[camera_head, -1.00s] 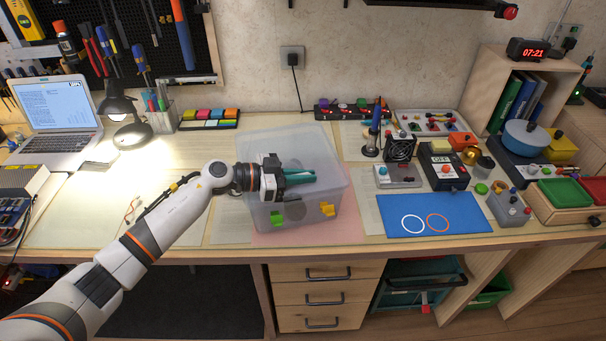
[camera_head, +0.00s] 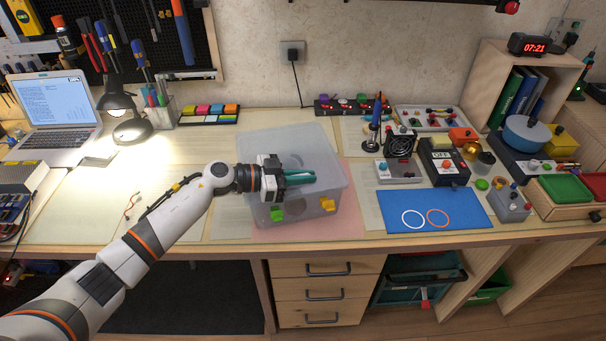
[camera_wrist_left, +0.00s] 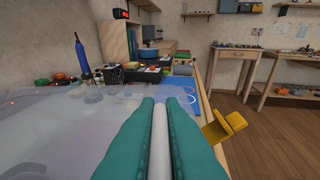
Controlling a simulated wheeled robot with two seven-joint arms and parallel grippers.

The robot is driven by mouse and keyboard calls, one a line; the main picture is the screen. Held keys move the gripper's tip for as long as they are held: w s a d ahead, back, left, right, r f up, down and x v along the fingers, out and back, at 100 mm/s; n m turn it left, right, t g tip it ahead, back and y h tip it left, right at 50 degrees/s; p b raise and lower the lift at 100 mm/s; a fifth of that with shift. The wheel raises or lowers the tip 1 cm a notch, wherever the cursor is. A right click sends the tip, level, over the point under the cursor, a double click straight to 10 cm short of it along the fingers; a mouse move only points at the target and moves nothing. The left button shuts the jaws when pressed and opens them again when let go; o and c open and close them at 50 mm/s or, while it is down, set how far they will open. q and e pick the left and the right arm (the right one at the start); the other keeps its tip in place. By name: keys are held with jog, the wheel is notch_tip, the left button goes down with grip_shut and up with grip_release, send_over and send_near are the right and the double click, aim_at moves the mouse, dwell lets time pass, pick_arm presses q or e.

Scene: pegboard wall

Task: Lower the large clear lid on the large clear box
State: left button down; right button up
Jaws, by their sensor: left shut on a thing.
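The large clear box (camera_head: 300,213) stands near the front edge of the workbench. It has a green latch (camera_head: 277,214) and a yellow latch (camera_head: 327,204) on its front. The large clear lid (camera_head: 265,148) lies level over its top; I cannot tell whether its rim touches the box all round. My left gripper (camera_head: 308,176) is over the lid with its teal fingers shut on a pale bar, apparently the lid's handle. In the left wrist view the bar (camera_wrist_left: 159,140) lies between both fingers, with the see-through lid (camera_wrist_left: 55,115) to the left. My right gripper is not in view.
A blue mat (camera_head: 440,212) with two rings lies right of the box. Behind it stand a soldering iron (camera_head: 375,125), a small fan (camera_head: 400,147) and an OFF switch box (camera_head: 444,160). A desk lamp (camera_head: 125,115) and a laptop (camera_head: 55,115) stand at the left. Papers lie around the box.

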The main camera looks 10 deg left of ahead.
pick_arm(q)
jog(key=shift+f, duration=0.4)
jog(key=c, duration=1.5)
grip_release()
jog(key=shift+a, duration=0.1)
jog(key=b+v, duration=0.1)
jog(key=v, duration=1.1)
